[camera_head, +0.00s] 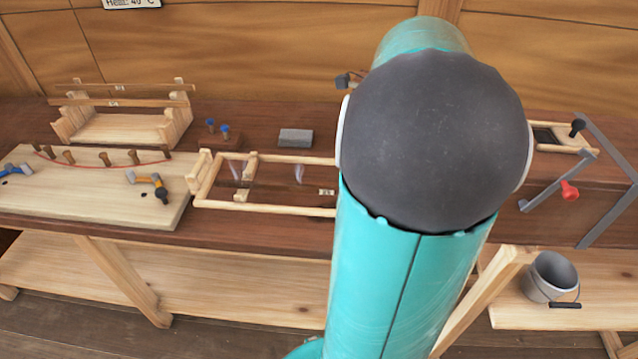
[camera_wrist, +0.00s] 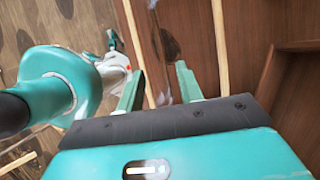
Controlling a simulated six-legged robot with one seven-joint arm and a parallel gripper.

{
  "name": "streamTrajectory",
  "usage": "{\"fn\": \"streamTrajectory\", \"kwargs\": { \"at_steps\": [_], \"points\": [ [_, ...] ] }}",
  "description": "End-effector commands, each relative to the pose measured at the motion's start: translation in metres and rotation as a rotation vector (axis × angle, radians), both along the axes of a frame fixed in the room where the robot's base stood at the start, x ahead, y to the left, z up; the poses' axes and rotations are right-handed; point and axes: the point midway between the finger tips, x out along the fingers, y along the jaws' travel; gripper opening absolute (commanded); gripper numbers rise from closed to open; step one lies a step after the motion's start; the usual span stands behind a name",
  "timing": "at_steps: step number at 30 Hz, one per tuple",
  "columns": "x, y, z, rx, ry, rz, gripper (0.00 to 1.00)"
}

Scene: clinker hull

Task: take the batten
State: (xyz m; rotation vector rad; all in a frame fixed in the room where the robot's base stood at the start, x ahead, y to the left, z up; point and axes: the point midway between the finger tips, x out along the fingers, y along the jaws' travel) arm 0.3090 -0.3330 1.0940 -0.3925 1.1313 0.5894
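A wooden rack (camera_head: 120,128) stands at the back left of the bench in the head view. Pale wooden strips run past the fingers, one strip (camera_wrist: 133,35) at the left and another strip (camera_wrist: 220,45) at the right; I cannot tell whether either is a batten. My arm hides the gripper in the head view.
A pale wooden frame (camera_head: 270,209) lies mid-bench. A grey block (camera_head: 296,138) sits behind the frame.

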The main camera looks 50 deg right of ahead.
Motion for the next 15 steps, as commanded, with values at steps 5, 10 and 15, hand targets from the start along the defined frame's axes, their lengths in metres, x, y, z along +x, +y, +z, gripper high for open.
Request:
{"fn": "streamTrajectory", "kwargs": {
  "at_steps": [5, 10, 15],
  "points": [
    [0.01, 0.01, -0.034, 0.004, 0.002, 0.004, 0.36],
    [0.018, 0.015, -0.059, 0.001, 0.002, 0.005, 0.36],
    [0.021, 0.017, -0.07, -0.001, 0.0, 0.004, 0.36]
  ]
}}
